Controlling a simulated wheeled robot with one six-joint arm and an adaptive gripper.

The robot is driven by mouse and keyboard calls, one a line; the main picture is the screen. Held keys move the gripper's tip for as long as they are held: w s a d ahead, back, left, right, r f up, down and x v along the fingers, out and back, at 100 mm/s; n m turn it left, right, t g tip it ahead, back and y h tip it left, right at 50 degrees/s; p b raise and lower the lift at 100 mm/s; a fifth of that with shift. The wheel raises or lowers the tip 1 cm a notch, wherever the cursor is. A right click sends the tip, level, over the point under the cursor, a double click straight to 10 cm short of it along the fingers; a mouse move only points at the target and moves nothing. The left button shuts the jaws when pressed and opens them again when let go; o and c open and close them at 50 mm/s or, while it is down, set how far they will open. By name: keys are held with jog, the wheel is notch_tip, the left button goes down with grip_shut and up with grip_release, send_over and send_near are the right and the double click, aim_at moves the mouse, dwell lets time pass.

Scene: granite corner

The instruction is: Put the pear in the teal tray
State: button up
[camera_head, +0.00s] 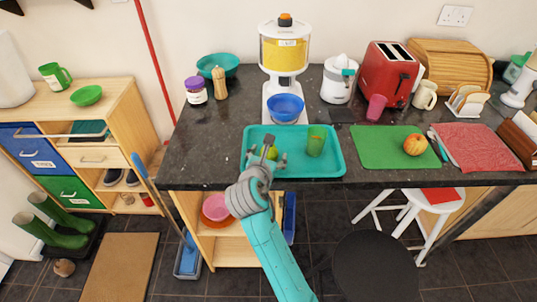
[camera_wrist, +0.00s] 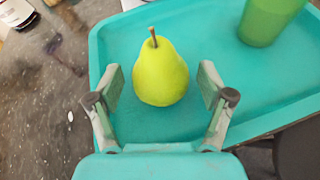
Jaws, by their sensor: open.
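The yellow-green pear (camera_wrist: 161,70) is upright over the left part of the teal tray (camera_wrist: 112,40) in the wrist view. It appears to rest on the tray floor. My gripper (camera_wrist: 158,85) is open, with one finger on each side of the pear and a visible gap to each. In the head view, my gripper (camera_head: 268,156) is over the left part of the teal tray (camera_head: 334,166) and hides most of the pear (camera_head: 273,153). A green cup (camera_head: 316,141) stands in the tray to the right of the pear.
A green cutting board (camera_head: 375,148) with a round orange-yellow fruit (camera_head: 415,145) lies to the right. The dark counter left of the tray (camera_head: 205,150) is clear.

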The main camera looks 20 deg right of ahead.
jog(key=v, duration=1.1)
jog(key=shift+s, duration=0.3)
jog(key=s+d+f+m+t+y, duration=0.1)
jog(key=s+d+f+m+y, duration=0.15)
jog(key=s+f+m, duration=0.45)
jog(key=s+d+f+m+t+y, duration=0.1)
jog(key=s+d+f+m+y, duration=0.2)
jog(key=s+f, duration=0.75)
jog(key=s+r+m, duration=0.3)
jog(key=s+m, duration=0.6)
jog(key=s, duration=0.2)
jog(key=s+r+m+t+y, duration=0.1)
jog(key=s+r+m, duration=0.3)
jog(key=s+m, duration=0.5)
jog(key=v, duration=0.3)
jog(key=shift+s+d+f, duration=0.2)
jog(key=shift+s+d, duration=0.05)
jog(key=shift+d, duration=0.05)
jog(key=shift+y, duration=0.25)
